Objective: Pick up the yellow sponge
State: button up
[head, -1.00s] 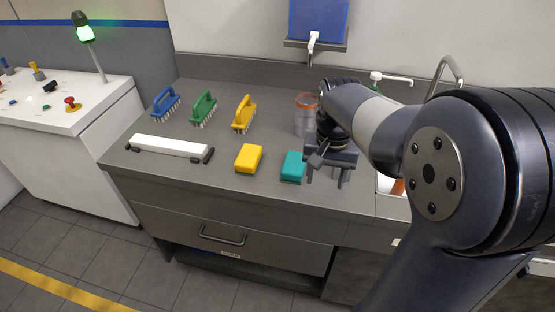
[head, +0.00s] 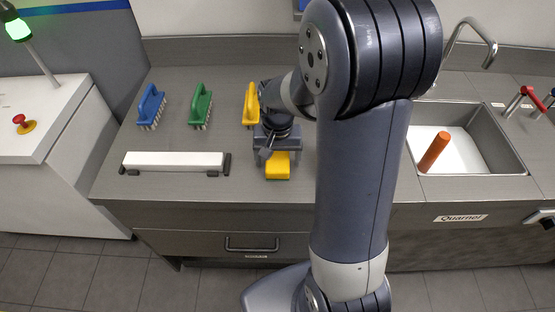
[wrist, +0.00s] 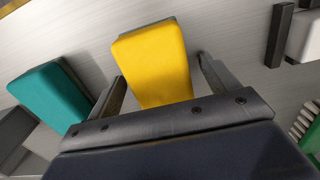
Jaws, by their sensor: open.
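The yellow sponge (head: 277,166) lies on the grey counter, below my gripper in the head view, which hides part of it. In the wrist view the sponge (wrist: 154,62) stands out between the two fingers, with its near end at the gripper body. My gripper (wrist: 160,85) is open, one finger on each side of the sponge. It also shows in the head view (head: 277,160). I cannot tell whether the fingers touch the sponge.
A teal sponge (wrist: 50,97) lies to the left in the wrist view. A white bar (head: 174,161) lies left on the counter. Blue (head: 151,106), green (head: 202,106) and yellow (head: 250,104) brushes stand behind. A sink (head: 463,145) with an orange cylinder (head: 434,151) is right.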

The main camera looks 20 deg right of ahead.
aim_at(278, 157)
jog(key=shift+c, duration=0.3)
jog(key=c, duration=1)
notch_tip(278, 157, up, 10)
jog(key=shift+f, duration=0.1)
jog(key=o, duration=0.4)
jog(key=c, duration=0.3)
